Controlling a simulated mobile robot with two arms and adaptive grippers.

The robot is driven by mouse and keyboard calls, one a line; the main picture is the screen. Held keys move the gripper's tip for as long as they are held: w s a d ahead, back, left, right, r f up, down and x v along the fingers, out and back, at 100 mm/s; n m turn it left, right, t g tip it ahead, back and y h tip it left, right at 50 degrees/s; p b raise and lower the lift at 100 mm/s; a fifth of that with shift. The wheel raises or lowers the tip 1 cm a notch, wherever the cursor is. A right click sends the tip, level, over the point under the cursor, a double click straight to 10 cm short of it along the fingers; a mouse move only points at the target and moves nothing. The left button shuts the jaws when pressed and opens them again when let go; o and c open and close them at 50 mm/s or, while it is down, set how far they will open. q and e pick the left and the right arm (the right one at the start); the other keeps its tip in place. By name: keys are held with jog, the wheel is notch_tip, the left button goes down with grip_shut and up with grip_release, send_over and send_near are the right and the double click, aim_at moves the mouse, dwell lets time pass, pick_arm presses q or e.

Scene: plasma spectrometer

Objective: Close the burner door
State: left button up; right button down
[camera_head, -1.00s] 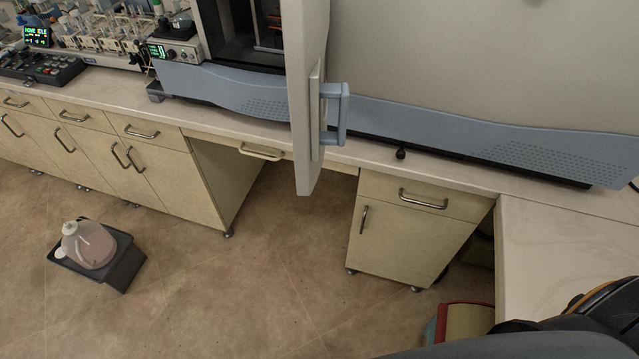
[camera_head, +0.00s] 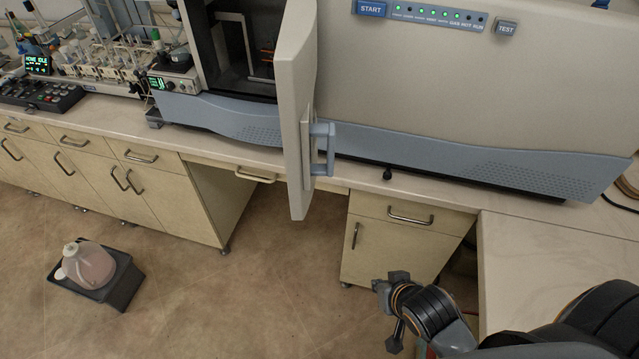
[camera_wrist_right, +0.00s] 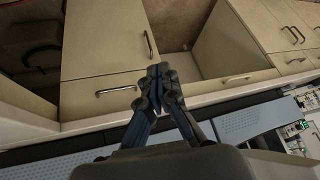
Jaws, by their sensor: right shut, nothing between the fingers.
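The burner door (camera_head: 296,110) is a pale upright panel standing open. It sticks out from the instrument over the counter edge and shows nearly edge-on. Its blue-grey handle (camera_head: 326,149) is on the right-hand face. The dark burner compartment (camera_head: 233,45) lies open to the left of the door. My right gripper (camera_head: 388,287) is low at the right, in front of the cabinet, well apart from the door and handle. In the right wrist view its fingers (camera_wrist_right: 158,73) are together, with nothing between them. My left gripper is not in view.
The instrument's blue-grey base (camera_head: 440,160) runs along the counter (camera_head: 410,187), with a small black knob (camera_head: 387,174) in front. A side counter (camera_head: 540,260) is at the right. A jug (camera_head: 88,265) sits in a dark tray on the floor. The floor between is clear.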

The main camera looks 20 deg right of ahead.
jog(key=w+d+r+m+t+y, duration=0.2)
jog(key=w+r+m+t, duration=0.4)
jog(key=r, duration=0.4)
jog(key=m+t+y, duration=0.3)
jog(key=m+y, duration=0.1)
jog(key=y, duration=0.2)
send_near(312, 182)
jog(key=b+x, duration=0.3)
jog(key=x, duration=0.3)
jog(key=shift+w+a, duration=0.1)
jog(key=shift+a, duration=0.55)
jog(key=shift+m+t, duration=0.3)
